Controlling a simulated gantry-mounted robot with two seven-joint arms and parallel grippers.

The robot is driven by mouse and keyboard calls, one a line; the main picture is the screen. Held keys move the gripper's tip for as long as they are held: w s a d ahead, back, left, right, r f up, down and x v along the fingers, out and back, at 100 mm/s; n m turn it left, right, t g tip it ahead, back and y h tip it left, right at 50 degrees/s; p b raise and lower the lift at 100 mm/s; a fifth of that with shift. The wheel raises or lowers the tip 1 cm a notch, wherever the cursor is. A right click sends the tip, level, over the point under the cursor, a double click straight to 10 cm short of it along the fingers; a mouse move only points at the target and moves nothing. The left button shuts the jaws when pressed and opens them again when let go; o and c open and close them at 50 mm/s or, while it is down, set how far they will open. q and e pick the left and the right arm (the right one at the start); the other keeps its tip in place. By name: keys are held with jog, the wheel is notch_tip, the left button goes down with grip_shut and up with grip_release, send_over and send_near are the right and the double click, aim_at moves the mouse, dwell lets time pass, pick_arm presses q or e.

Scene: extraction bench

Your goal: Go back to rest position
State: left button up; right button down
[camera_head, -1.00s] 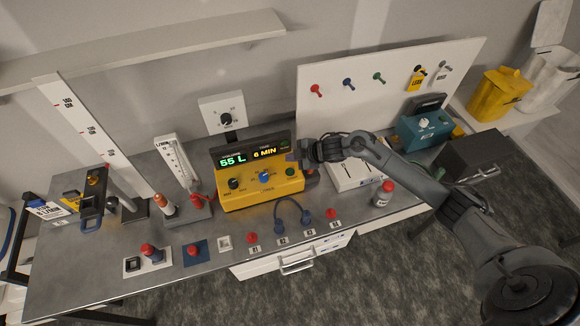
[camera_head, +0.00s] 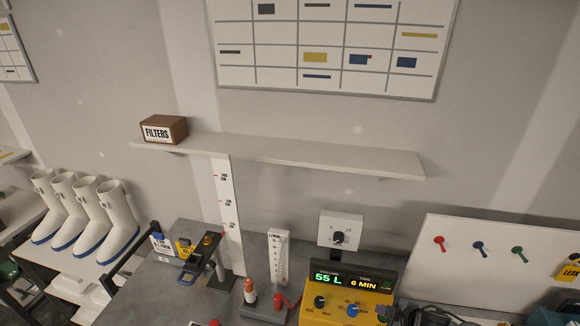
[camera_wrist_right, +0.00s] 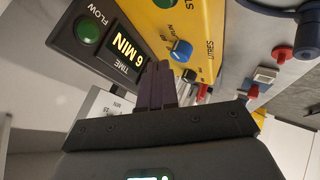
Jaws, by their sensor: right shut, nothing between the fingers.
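My right gripper (camera_head: 392,314) shows at the bottom edge of the head view, beside the right end of the yellow control unit (camera_head: 318,318). In the right wrist view its dark fingers (camera_wrist_right: 156,84) are shut together with nothing between them. They are in front of the unit's face, near the "6 MIN" time display (camera_wrist_right: 126,50) and the blue knob (camera_wrist_right: 181,50). I cannot tell whether they touch it. The display also shows "55 L" in the head view. My left gripper is in neither current view.
A wall shelf (camera_head: 290,153) with a filters box (camera_head: 163,130) runs above the bench. A flow tube stand (camera_head: 279,258) and an upright ruler (camera_head: 228,205) stand left of the unit. A pegboard (camera_head: 500,255) is at right. White boots (camera_head: 118,215) stand at far left.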

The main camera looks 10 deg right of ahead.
jog(key=s+a+m+p, duration=0.1)
jog(key=s+a+p, duration=0.1)
jog(key=s+a, duration=0.5)
jog(key=s+a+r+m+g+h+p, duration=0.1)
jog(key=s+a+r+m+g+p, duration=0.1)
jog(key=s, duration=1)
jog(key=s+a+r+m+g+h+p, duration=0.1)
jog(key=s+a+r+m+g+p, duration=0.2)
jog(key=s+r+m, duration=0.4)
jog(key=s+a+r, duration=0.1)
jog(key=s+r, duration=0.1)
jog(key=s, duration=0.3)
jog(key=shift+m+h, duration=0.3)
jog(key=shift+w, duration=0.1)
